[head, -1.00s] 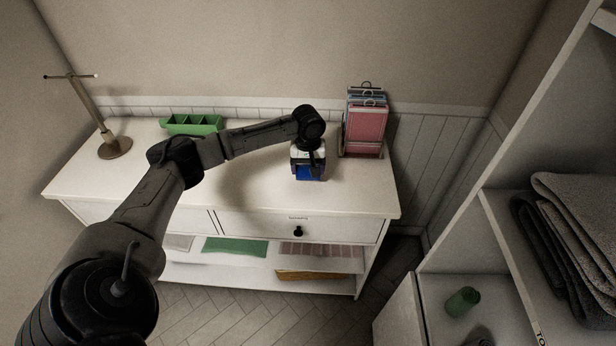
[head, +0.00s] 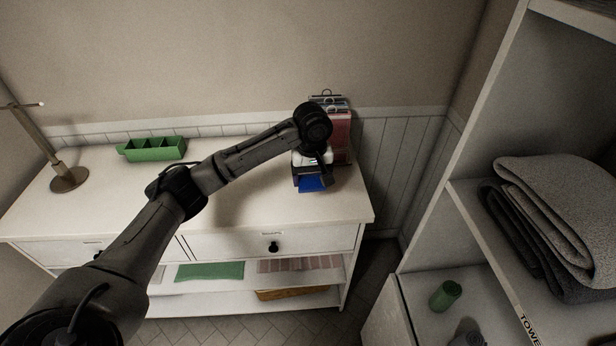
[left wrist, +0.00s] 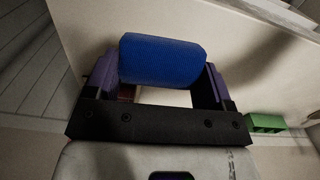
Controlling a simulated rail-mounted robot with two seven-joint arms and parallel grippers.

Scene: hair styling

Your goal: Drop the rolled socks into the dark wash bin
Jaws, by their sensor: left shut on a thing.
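The rolled socks are a blue roll (left wrist: 162,60) between the two purple-lined fingers in the left wrist view. My left gripper (head: 313,182) is shut on the roll and holds it over the right part of the white dresser top. In the head view the blue of the roll (head: 311,184) shows just below the gripper, mostly covered by it. I cannot tell from the head view how far it is above the surface. My right gripper is not in view. I see no bin that I can make out as the dark wash bin.
A pink-fronted rack (head: 341,132) stands close behind my left gripper. A green divided tray (head: 152,149) and a metal stand (head: 68,178) are on the dresser (head: 240,212). At right, a white shelf unit holds folded grey towels (head: 560,215) and a green cylinder (head: 445,294).

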